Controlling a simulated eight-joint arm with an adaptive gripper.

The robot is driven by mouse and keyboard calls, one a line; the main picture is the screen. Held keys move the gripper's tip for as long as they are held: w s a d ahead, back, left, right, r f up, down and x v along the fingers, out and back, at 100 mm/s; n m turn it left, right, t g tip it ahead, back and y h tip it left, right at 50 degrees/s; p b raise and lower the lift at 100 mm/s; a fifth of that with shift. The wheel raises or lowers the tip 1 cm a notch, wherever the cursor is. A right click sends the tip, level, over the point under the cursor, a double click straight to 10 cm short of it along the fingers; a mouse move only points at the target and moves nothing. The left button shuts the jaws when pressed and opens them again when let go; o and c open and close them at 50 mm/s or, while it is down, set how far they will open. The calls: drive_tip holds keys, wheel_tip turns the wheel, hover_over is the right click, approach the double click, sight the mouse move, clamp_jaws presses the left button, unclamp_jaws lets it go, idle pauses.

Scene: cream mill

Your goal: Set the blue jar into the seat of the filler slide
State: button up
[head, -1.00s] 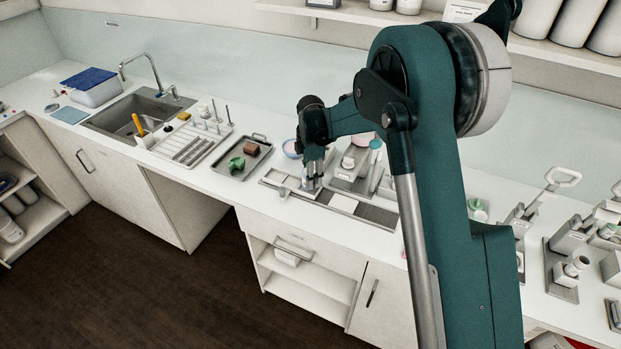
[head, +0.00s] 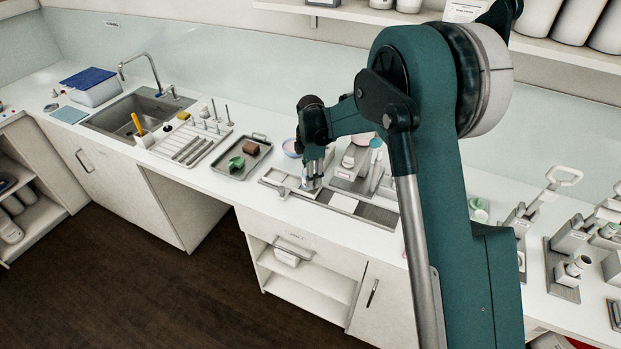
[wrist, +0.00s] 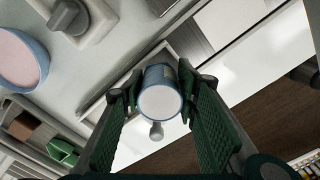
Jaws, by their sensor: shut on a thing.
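The blue jar (wrist: 158,78) with a pale round top sits between the two green ribbed fingers of my gripper (wrist: 160,97) in the wrist view. The fingers are shut on its sides. In the head view my gripper (head: 312,178) points down at the left part of the filler station, low over the metal tray (head: 378,214). The jar is small there and partly hidden by the fingers. I cannot tell whether its base touches anything. The seat of the filler slide cannot be made out; the jar and gripper cover that area. A small pale knob (wrist: 157,131) shows close by the jar.
A tray (head: 238,170) with a green piece (head: 236,163) and a brown block (head: 251,148) lies to the left. A blue-rimmed bowl (wrist: 20,58) is near my gripper. The filler machine stands just behind and right. The counter's front edge is close.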

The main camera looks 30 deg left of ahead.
drive_tip(key=shift+s+f+b, duration=0.1)
drive_tip(key=shift+f+b, duration=0.9)
drive_tip(key=shift+b, duration=0.2)
idle(2.3)
drive_tip(key=o, duration=0.8)
drive_tip(key=shift+f, duration=0.1)
drive_tip(key=shift+r, duration=0.2)
drive_tip(key=shift+r+p, duration=0.65)
drive_tip(key=shift+r, duration=2.3)
